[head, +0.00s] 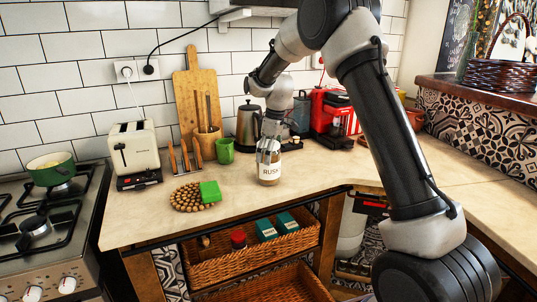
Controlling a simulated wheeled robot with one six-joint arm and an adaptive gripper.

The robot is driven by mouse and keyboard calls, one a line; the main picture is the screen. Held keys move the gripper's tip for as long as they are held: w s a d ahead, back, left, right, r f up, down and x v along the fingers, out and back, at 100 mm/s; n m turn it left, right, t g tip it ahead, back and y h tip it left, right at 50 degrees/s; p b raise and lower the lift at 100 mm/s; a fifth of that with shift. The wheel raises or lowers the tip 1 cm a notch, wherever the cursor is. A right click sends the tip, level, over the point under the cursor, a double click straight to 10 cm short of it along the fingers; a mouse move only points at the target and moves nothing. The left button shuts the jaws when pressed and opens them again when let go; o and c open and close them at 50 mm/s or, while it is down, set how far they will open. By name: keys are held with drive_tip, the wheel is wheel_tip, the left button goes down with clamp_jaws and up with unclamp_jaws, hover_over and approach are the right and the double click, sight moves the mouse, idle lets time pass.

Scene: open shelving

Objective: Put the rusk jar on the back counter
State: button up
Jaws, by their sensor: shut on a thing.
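The rusk jar (269,172) is a small clear jar with a white label reading "RUSK". It stands upright at the counter's front part, its base seeming to touch the top, though a small gap cannot be ruled out. My gripper (268,152) comes down from above and is shut on the jar's upper part. The fingers hide the top of the jar. The back counter (330,173) is a pale stone worktop along the tiled wall.
A green block (210,191) and a round beaded mat (185,197) lie left of the jar. A toaster (134,152), green mug (224,151), kettle (248,126) and red coffee machine (334,117) stand behind. Wicker baskets (250,258) sit below. Counter right of the jar is clear.

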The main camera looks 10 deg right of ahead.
drive_tip(key=o, duration=1.4)
